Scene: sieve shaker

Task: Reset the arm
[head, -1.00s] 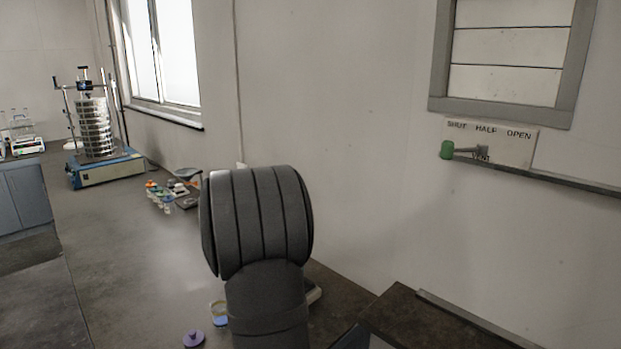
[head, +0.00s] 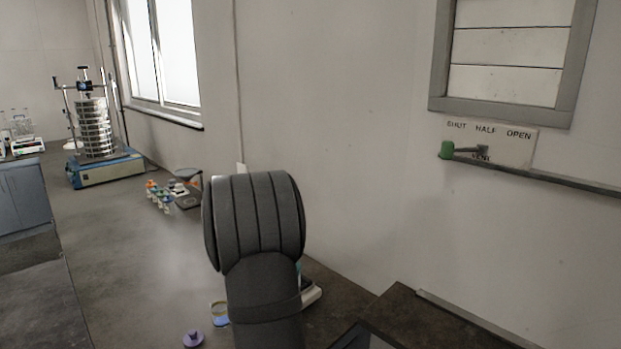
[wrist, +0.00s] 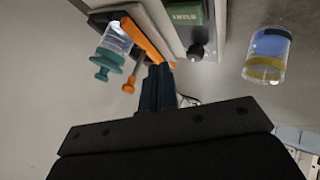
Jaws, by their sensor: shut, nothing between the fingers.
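My arm's dark grey link fills the lower middle of the head view and hides my gripper there. In the wrist view my gripper (wrist: 158,88) shows as two dark fingers pressed together, with nothing held. The fingertips point toward a pale device with a green display (wrist: 184,14). An orange part (wrist: 145,40) and a clear vial with a teal stopper (wrist: 110,50) lie just left of the fingertips. I cannot tell whether the fingers touch the orange part.
A clear jar with blue contents and a yellow band (wrist: 268,55) stands right of my gripper. Farther off are small bottles (head: 160,196) and the sieve shaker (head: 95,130). A green-handled vent lever (head: 447,149) is on the wall.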

